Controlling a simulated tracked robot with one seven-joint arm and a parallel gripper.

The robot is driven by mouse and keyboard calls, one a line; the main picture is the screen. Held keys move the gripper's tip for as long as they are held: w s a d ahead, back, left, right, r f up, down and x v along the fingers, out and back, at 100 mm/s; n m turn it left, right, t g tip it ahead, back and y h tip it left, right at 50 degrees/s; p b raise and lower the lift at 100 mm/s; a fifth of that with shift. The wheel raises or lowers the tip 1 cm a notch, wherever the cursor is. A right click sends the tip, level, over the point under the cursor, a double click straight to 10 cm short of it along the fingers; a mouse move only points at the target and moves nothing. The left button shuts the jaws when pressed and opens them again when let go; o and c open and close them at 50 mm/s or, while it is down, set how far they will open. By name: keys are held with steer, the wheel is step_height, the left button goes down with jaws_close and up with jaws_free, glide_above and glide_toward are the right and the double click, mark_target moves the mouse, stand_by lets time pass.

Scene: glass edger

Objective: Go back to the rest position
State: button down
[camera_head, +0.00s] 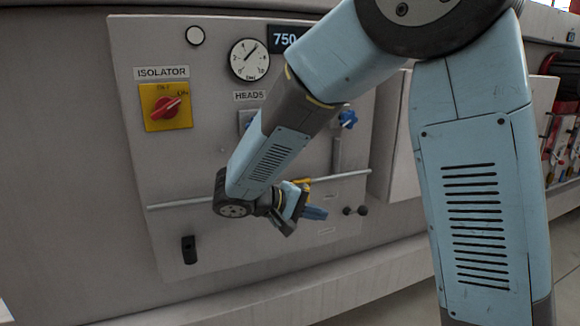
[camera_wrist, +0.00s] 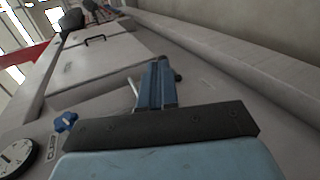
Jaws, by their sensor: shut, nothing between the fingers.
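My gripper (camera_head: 314,213) shows in the head view in front of the lower middle of the grey control panel (camera_head: 215,95). Its blue fingers point right and slightly down. In the wrist view, my gripper (camera_wrist: 153,68) shows its two blue fingers close together, shut with nothing held. My light-blue arm crosses the right half of the head view and hides part of the panel. Whether the fingers touch the panel cannot be told.
The panel carries a red isolator knob (camera_head: 167,106) on a yellow plate, a round gauge (camera_head: 249,59), a blue star knob (camera_head: 347,119), a horizontal rod (camera_head: 180,203) and a black handle (camera_head: 189,249). A ledge (camera_head: 390,272) runs below. Coloured-handled tools (camera_head: 562,150) sit far right.

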steer(key=s+d+r+m+y, duration=0.2)
steer(key=s+d+r+y, duration=0.2)
steer(key=s+d, duration=0.5)
steer(key=s+d+r+m+y, duration=0.3)
steer(key=s+d+r+y, duration=0.2)
steer(key=s+d+y, duration=0.2)
steer(key=shift+s+d+t+y, duration=0.3)
steer(key=shift+s+d+y, duration=0.1)
steer(key=shift+s+d, duration=0.6)
